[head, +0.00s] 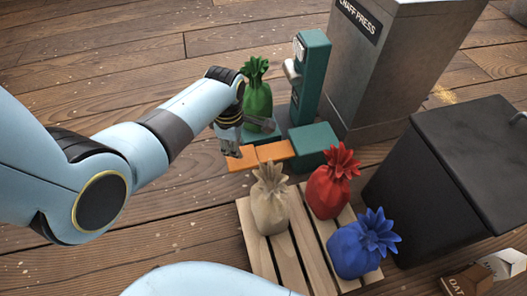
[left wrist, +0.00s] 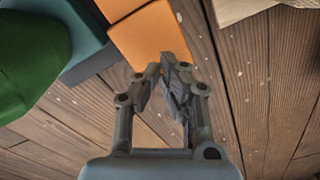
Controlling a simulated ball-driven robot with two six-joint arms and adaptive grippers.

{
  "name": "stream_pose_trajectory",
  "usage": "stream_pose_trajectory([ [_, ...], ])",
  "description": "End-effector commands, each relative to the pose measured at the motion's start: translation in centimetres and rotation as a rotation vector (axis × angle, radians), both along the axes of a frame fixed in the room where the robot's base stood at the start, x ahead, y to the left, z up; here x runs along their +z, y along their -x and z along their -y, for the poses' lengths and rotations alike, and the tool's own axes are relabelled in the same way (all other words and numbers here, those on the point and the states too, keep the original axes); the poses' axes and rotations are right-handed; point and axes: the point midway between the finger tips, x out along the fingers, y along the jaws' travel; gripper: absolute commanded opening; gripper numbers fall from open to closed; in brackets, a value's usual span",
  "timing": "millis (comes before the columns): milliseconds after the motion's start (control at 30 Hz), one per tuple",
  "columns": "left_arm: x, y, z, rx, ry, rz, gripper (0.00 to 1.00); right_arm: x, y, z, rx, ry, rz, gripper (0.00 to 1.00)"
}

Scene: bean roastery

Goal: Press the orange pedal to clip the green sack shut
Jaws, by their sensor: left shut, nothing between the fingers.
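The green sack (head: 258,103) stands upright on the base of the teal clipping machine (head: 312,75), with its tied top showing. Its side also shows in the left wrist view (left wrist: 30,62). The orange pedal (head: 272,151) sticks out in front of the machine, and in the left wrist view (left wrist: 148,38) it lies just beyond my fingertips. My left gripper (head: 232,152) is shut and empty, at the left end of the pedal. In the left wrist view its fingertips (left wrist: 165,72) overlap the pedal's near edge; I cannot tell whether they touch it. My right gripper is out of view.
A slatted pallet (head: 254,240) in front holds a beige sack (head: 270,200), a red sack (head: 332,185) and a blue sack (head: 358,248). A grey chaff press (head: 392,60) stands behind, and a black bin (head: 450,180) at right. Wooden floor left of the machine is clear.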

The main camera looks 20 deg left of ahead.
Motion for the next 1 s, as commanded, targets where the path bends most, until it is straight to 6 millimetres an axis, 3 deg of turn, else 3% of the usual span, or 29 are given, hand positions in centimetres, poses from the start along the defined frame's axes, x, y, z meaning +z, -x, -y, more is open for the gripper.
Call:
stream_pose_trajectory([
  [367, -0.2, 0.0, 0.0, 0.000, 0.000, -0.001, 0.00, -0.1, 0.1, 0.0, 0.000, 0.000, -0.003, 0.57],
  [1000, -3.0, 0.0, 0.0, 0.000, 0.000, 0.000, 0.00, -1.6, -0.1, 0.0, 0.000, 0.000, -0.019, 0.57],
])
